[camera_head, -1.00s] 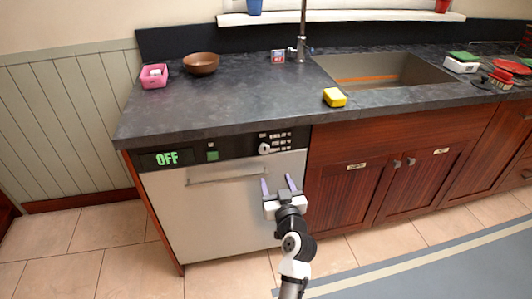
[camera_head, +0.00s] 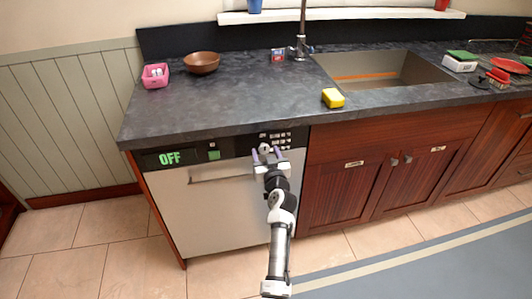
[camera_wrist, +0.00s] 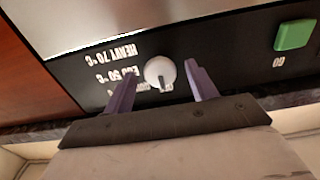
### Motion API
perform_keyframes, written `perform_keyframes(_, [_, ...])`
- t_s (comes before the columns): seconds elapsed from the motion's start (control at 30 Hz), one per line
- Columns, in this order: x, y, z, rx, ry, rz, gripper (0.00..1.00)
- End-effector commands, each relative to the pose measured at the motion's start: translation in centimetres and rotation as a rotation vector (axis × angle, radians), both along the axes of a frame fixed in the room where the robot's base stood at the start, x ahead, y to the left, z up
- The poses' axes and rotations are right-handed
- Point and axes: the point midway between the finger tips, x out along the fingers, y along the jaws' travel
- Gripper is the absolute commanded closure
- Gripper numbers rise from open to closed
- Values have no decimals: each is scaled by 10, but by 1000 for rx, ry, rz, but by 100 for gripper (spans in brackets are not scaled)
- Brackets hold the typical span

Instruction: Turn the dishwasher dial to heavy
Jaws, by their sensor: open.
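The dishwasher (camera_head: 215,215) has a black control panel with a green "OFF" display (camera_head: 169,158). In the wrist view the white round dial (camera_wrist: 160,72) sits on the panel, with labels "HEAVY 70 °C" and "ECO 50 °C" beside it, appearing upside down. Its dark pointer mark faces the lower edge of the picture, near a partly hidden label. My gripper (camera_head: 266,153) is open in front of the dial. In the wrist view my gripper's purple fingers (camera_wrist: 162,80) stand on either side of the dial, with gaps showing.
A green button (camera_wrist: 294,35) marked "GO" is on the same panel. The dishwasher handle (camera_head: 222,174) runs below the panel. The dark countertop (camera_head: 230,100) overhangs above, with a yellow sponge (camera_head: 333,98) near its edge. The floor in front is clear.

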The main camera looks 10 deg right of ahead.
Motion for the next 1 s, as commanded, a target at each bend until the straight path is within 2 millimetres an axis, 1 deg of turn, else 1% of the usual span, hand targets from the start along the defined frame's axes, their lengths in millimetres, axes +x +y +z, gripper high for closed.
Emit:
perform_keyframes(0.2, [0, 0, 0, 0, -1, 0, 43])
perform_keyframes(0.23, [0, 0, 0, 0, -1, 0, 44])
perform_keyframes(0.5, [0, 0, 0, 0, -1, 0, 79])
perform_keyframes(0.57, [0, 0, 0, 0, -1, 0, 87])
perform_keyframes(0.77, [0, 0, 0, 13, 0, 0, 87])
perform_keyframes(1.0, [0, 1, 0, 106, 4, 1, 87])
